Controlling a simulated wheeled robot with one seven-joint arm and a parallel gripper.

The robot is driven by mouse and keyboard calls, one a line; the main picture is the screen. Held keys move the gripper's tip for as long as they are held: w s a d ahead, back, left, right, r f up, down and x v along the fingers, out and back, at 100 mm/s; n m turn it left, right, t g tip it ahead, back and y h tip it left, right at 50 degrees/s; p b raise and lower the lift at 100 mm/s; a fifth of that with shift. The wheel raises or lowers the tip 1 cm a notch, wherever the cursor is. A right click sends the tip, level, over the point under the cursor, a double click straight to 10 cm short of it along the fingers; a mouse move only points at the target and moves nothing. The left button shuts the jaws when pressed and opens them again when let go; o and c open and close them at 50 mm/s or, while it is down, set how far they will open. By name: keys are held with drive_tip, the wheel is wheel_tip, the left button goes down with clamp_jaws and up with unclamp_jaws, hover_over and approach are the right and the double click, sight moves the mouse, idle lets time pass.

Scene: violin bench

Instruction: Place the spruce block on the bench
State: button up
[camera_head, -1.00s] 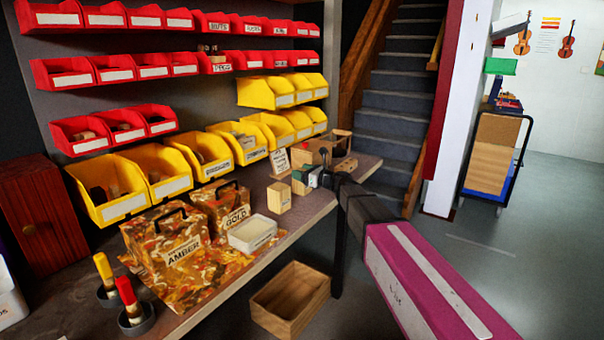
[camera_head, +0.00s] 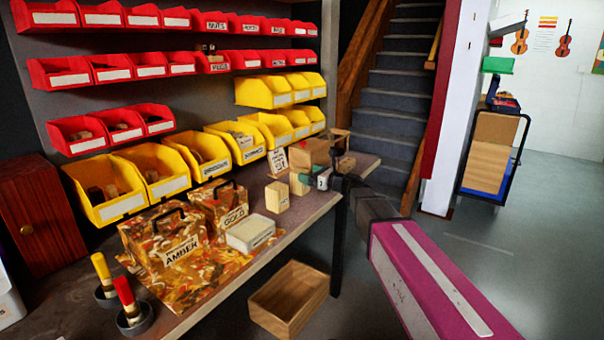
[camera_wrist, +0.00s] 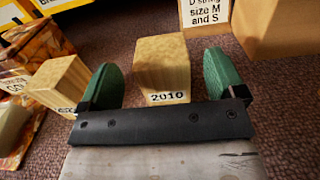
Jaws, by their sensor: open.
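A pale wooden block marked 2010 (camera_wrist: 163,68) is between the two green fingertips of my gripper (camera_wrist: 158,82) in the wrist view, with a gap on both sides. In the head view this block (camera_head: 298,184) shows beside my gripper (camera_head: 312,178), near the far end of the bench (camera_head: 310,208). My gripper is open. A second pale block (camera_wrist: 60,82) stands left of the left finger; it also shows in the head view (camera_head: 277,197). I cannot tell by its look which one is spruce. The block between the fingers appears to stand on the bench.
A small text card (camera_head: 278,162) and a brown wooden box (camera_head: 312,153) stand behind the gripper. The AMBER box (camera_head: 165,240), GOLD box (camera_head: 222,205) and a white tub (camera_head: 250,234) lie to the left. An empty wooden crate (camera_head: 290,298) is below the bench edge.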

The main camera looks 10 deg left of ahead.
drive_tip(key=v, duration=0.7)
drive_tip(key=shift+s+d, duration=0.1)
drive_tip(key=shift+d, duration=0.05)
